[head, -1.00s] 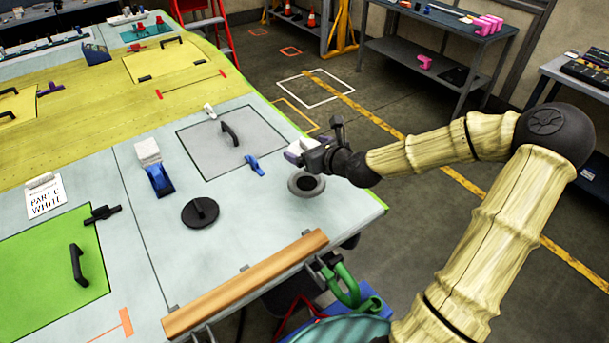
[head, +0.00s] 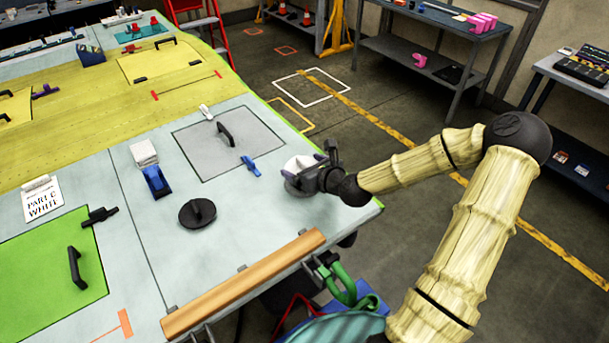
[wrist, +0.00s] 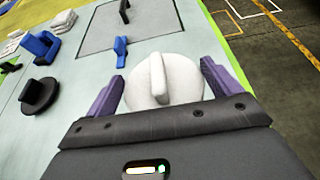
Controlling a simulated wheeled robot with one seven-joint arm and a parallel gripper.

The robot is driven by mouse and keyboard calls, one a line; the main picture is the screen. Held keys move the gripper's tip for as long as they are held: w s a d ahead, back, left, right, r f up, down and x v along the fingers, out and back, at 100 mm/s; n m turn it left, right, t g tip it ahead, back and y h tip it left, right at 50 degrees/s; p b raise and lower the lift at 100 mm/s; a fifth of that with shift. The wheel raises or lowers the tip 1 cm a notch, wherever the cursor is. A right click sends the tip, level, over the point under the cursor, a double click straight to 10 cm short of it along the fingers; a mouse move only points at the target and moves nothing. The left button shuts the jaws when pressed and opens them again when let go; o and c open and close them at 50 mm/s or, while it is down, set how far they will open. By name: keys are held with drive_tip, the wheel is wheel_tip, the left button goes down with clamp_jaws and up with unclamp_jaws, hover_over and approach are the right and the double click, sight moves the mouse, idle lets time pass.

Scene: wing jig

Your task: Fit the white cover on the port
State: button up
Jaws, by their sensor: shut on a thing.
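The white cover (wrist: 162,80) is a round disc with an upright fin-like grip, and it also shows in the head view (head: 297,163). My gripper (head: 312,176) is shut on it, with purple fingers at the disc's left and right sides in the wrist view (wrist: 160,90). The cover is over the port near the panel's right edge. Only a bit of the port's grey rim (head: 293,188) seems to show below it; its opening is hidden. I cannot tell whether the cover touches the port or is seated.
A black round cover with a grip (head: 197,213) lies to the left. A blue clamp (head: 250,165) and a grey hatch with a black handle (head: 210,150) are close behind. A wooden strip (head: 245,283) runs along the front edge. The panel between is clear.

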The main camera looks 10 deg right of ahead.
drive_tip(key=shift+f+p, duration=0.35)
drive_tip(key=shift+f, duration=1.5)
drive_tip(key=shift+s+f+b, duration=0.1)
drive_tip(key=shift+f+b, duration=0.2)
drive_tip(key=shift+f, duration=0.2)
drive_tip(key=o, duration=0.7)
